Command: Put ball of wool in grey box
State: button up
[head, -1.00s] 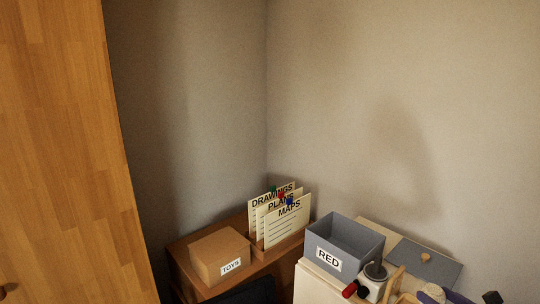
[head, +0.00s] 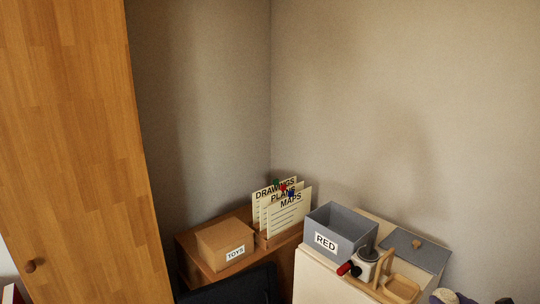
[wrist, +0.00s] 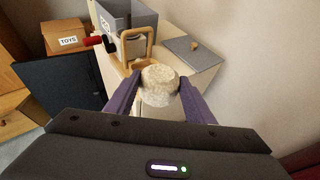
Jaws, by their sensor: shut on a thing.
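The grey box (head: 341,232) has a RED label and an open top. It stands on the pale cabinet, and its inside floor is hidden in the head view. It also shows at the top of the wrist view (wrist: 142,20). A cream, fuzzy ball of wool (wrist: 159,78) is between the purple fingers of my gripper (wrist: 159,88), which is shut on it. The wool is nearer to me than the box and apart from it. In the head view, the wool (head: 446,296) and my gripper are partly cut off at the bottom right edge.
A grey lid (head: 416,249) with a wooden knob lies right of the box. A red-handled grinder (head: 366,262) and a wooden holder (head: 386,279) stand in front of it. A TOYS box (head: 226,244) and upright files (head: 283,211) stand to the left.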

jog(key=shift+w+d+h, duration=0.1)
jog(key=shift+h, duration=0.2)
jog(key=shift+w+a+f+m, duration=0.1)
jog(key=shift+w+a+m, duration=0.2)
jog(key=shift+w+a, duration=0.25)
jog(key=w+a+n+y, duration=0.1)
jog(key=w+a, duration=0.2)
jog(key=a, duration=0.8)
jog(key=w+a+n+y, duration=0.2)
jog(key=w+a, duration=0.2)
jog(key=a, duration=0.6)
jog(key=w+a+n+y, duration=0.1)
jog(key=w+a+y, duration=0.1)
jog(key=a, duration=0.9)
jog(key=shift+w+a+g, duration=0.3)
jog(key=shift+w, duration=0.4)
jog(key=shift+f, duration=0.1)
